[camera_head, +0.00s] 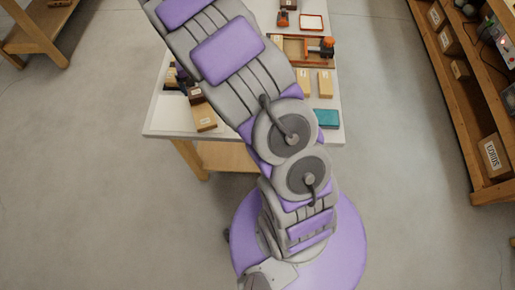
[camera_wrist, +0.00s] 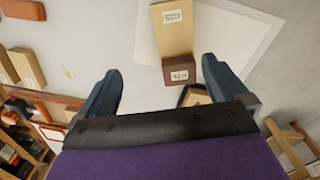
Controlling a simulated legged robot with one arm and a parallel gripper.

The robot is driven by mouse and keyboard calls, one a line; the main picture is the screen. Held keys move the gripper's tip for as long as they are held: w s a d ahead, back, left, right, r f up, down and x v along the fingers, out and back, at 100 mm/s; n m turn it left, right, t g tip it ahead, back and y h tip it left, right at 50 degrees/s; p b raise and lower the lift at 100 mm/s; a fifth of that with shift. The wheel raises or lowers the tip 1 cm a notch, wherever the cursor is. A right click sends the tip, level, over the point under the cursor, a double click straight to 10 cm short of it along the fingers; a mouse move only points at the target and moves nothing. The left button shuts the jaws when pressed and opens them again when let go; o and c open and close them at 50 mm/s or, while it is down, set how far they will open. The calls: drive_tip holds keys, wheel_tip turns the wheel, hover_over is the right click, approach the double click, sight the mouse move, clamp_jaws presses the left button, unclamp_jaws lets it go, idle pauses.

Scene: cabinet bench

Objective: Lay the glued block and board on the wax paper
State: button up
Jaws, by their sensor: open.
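A light wooden board (camera_wrist: 172,32) and a dark brown block (camera_wrist: 178,73) with a label show together in the wrist view, meeting end to end. They appear to lie on a pale sheet (camera_wrist: 222,38), which looks like the wax paper. In the head view the board (camera_head: 205,118) and the brown block (camera_head: 196,95) show at the left of the bench top, beside my arm. My gripper (camera_wrist: 160,66) is open, its two fingers apart on either side of the brown block, with visible gaps.
A small dark-edged item (camera_wrist: 192,96) sits close to the brown block. Tan blocks (camera_head: 325,84), a teal block (camera_head: 327,118), an orange tool (camera_head: 327,47) and a red-rimmed tray (camera_head: 312,22) occupy the bench's right side. Shelving (camera_head: 470,120) stands at right; the floor between is clear.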

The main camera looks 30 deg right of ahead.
drive_tip(key=s+r, duration=1.4)
drive_tip(key=s, duration=0.5)
drive_tip(key=s+a+r+n, duration=0.1)
drive_tip(key=s, duration=0.9)
drive_tip(key=s+r+n+g, duration=0.1)
drive_tip(key=s, duration=0.8)
drive_tip(key=shift+s+a+r+n+g, duration=0.3)
drive_tip(key=shift+s+a+n, duration=0.05)
drive_tip(key=shift+n, duration=0.05)
